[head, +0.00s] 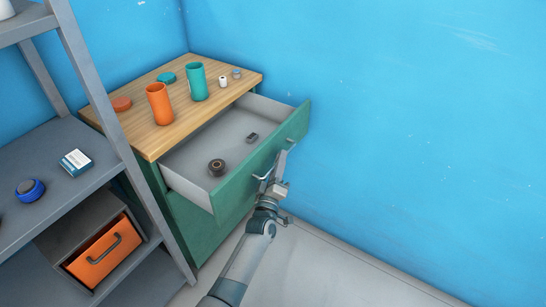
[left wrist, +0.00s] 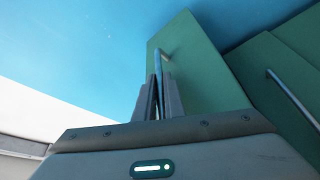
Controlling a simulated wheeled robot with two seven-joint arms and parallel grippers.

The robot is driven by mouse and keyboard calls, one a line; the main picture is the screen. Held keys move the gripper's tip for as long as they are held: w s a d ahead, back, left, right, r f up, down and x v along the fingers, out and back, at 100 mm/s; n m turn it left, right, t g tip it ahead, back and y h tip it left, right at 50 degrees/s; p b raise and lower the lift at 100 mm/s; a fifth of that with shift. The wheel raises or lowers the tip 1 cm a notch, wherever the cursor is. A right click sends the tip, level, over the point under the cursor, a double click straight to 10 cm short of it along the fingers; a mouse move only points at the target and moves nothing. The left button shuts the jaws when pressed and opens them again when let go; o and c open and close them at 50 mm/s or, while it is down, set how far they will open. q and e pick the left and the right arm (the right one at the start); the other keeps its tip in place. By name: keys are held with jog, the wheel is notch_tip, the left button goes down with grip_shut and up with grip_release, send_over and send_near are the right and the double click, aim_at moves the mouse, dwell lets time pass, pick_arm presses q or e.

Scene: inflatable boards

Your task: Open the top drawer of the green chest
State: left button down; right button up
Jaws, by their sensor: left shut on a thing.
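The green chest (head: 202,225) has a wooden top and stands against the blue wall in the head view. Its top drawer (head: 262,158) is pulled well out, showing a grey inside. My left gripper (head: 270,180) is at the drawer's front, shut on the metal handle (head: 259,177). In the left wrist view the two fingers (left wrist: 158,98) close around the upright-looking handle bar (left wrist: 158,66) on the green drawer front (left wrist: 188,60). My right gripper is in neither view.
Inside the drawer lie a dark round item (head: 217,167) and a small dark block (head: 252,137). Orange (head: 158,104) and teal (head: 197,82) cups stand on top. A grey shelf (head: 60,135) with an orange bin (head: 103,254) is at the left. Floor at right is clear.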

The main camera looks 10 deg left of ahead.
pick_arm(q)
jog(key=shift+s+d, duration=0.25)
jog(key=shift+d, duration=0.3)
jog(key=c, duration=2.1)
grip_release()
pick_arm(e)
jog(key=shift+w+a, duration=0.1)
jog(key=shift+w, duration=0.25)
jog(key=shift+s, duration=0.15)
pick_arm(q)
jog(key=b+v, duration=0.1)
jog(key=v, duration=1.6)
jog(key=shift+s+f+b, duration=0.15)
jog(key=shift+s+b, duration=0.05)
jog(key=shift+b, duration=0.1)
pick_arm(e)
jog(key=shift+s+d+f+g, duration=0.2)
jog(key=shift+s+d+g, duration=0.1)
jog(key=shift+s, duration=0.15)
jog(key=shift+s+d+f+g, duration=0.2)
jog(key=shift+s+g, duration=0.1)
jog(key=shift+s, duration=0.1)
